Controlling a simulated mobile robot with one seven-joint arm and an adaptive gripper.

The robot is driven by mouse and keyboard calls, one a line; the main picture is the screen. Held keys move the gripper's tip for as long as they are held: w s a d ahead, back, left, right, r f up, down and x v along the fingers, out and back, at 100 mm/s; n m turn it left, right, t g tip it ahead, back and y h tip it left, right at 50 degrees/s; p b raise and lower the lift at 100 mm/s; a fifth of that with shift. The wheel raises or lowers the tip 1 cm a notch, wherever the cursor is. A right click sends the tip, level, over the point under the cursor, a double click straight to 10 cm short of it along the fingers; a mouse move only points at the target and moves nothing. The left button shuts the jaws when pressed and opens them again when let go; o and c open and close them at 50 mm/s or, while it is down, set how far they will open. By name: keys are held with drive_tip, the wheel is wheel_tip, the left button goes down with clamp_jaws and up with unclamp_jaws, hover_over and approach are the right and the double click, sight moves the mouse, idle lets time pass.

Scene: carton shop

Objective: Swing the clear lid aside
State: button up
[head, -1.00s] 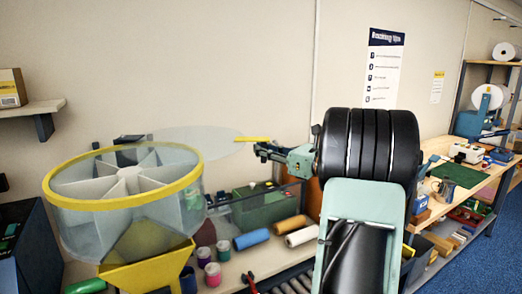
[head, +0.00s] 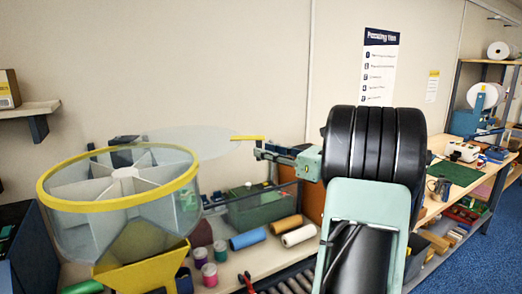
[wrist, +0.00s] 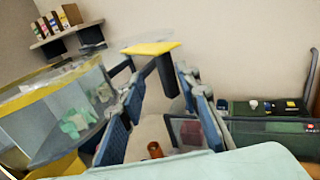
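The clear lid (head: 190,142) is a thin disc off to the right and back of the round drum (head: 75,205), leaving much of the drum's top uncovered. The drum has a yellow rim and white dividers. The lid's yellow handle (head: 249,138) is at the disc's right edge; it also shows in the wrist view (wrist: 150,48) above a dark post (wrist: 166,76). My gripper (head: 260,153) is just below and right of the handle. In the wrist view my gripper (wrist: 162,82) has its fingers spread, with the post between or just beyond the tips; contact cannot be told.
A yellow chute (head: 145,268) is under the drum. Coloured rolls (head: 250,239) and small jars (head: 209,274) lie on the bench below. A green bin (head: 262,208) stands behind them. A wall shelf (head: 28,109) is at left. The wall behind the lid is clear.

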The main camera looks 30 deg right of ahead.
drive_tip(key=v, duration=0.9)
drive_tip(key=shift+f, duration=0.1)
